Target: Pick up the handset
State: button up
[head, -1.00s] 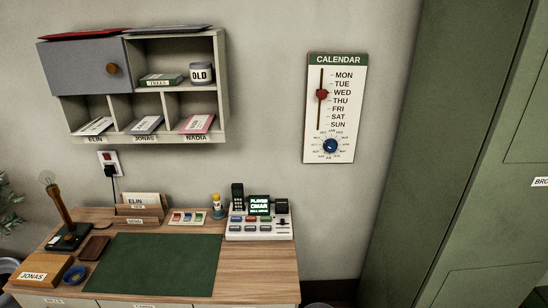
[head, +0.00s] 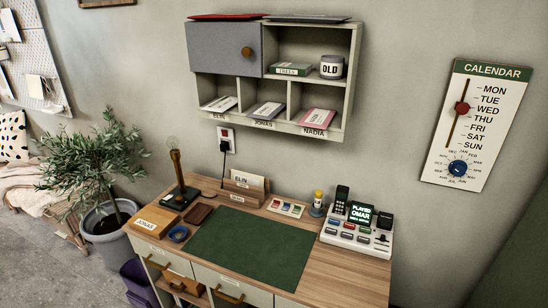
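The dark handset (head: 342,199) stands upright at the back left of a white desk console (head: 352,240), on the right end of the wooden desk. The console has several coloured buttons and a lit screen (head: 360,212) that reads "PLAYED OMAR" with a smaller line below. A small dark block stands at the console's right. Nothing covers the handset's front. My gripper is not in the head view.
The desk (head: 350,276) carries a green mat (head: 250,246), a letter holder (head: 243,188), a lamp (head: 178,172) and a box marked JONAS (head: 152,222). A wall cubby (head: 355,60) hangs above. A potted plant (head: 98,165) stands left; a green cabinet (head: 515,265) is right.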

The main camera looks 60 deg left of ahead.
aim_at(341, 193)
jog(key=u, duration=1.65)
